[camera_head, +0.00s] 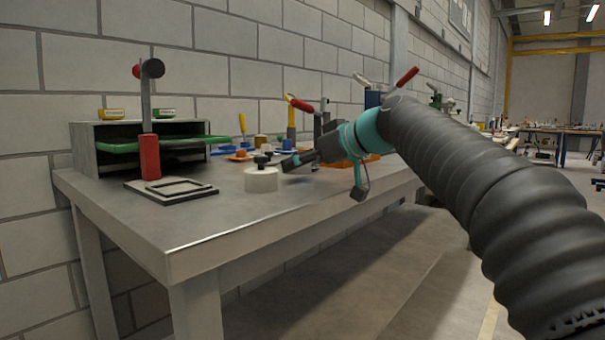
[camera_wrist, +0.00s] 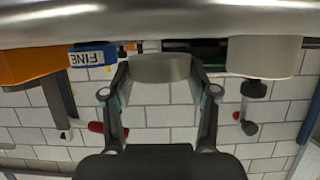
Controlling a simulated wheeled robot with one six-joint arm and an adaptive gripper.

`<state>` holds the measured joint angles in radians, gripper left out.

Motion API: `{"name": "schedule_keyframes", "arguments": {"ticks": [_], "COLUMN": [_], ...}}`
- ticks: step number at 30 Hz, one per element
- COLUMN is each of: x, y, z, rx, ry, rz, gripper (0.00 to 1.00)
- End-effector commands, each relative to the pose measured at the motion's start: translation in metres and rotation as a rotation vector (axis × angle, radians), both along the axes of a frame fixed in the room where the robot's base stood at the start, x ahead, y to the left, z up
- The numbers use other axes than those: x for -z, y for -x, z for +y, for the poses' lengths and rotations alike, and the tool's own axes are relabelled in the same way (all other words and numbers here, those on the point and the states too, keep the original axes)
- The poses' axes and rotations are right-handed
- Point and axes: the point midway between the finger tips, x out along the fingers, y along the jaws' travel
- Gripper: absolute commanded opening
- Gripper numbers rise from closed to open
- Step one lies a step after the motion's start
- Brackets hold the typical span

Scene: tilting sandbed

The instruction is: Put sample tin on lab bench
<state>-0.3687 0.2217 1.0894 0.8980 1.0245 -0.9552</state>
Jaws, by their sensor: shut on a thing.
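My gripper (camera_wrist: 160,85) is shut on a grey round tin (camera_wrist: 160,67), with one finger on each side of it in the wrist view. In the head view my gripper (camera_head: 292,162) hangs over the grey lab bench (camera_head: 200,225), near its middle. The tin cannot be made out there. The bench also shows in the wrist view (camera_wrist: 160,22) as a grey band along the top, since that view is upside down. I cannot tell whether the tin touches the bench top.
A white cylinder with a dark knob (camera_head: 261,181) stands just left of my gripper. A red-handled stand (camera_head: 150,158), a flat frame (camera_head: 172,190) and a grey shelf box (camera_head: 84,155) are further left. Orange trays and tools stand behind. The bench's front left is bare.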

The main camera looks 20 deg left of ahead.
Motion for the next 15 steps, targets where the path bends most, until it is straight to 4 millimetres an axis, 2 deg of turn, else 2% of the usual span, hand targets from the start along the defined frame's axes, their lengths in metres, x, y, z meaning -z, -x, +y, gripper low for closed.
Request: {"name": "schedule_keyframes", "arguments": {"ticks": [1, 3, 15], "x": [0.0090, 0.0139, 0.0180], "y": [0.0004, 0.0004, 0.0002], "z": [-0.0002, -0.0003, -0.0004], "rx": [0.001, 0.000, 0.001], "ry": [0.000, 0.001, 0.000], "rz": [0.002, 0.001, 0.000], "gripper": [0.25, 0.25, 0.25]}}
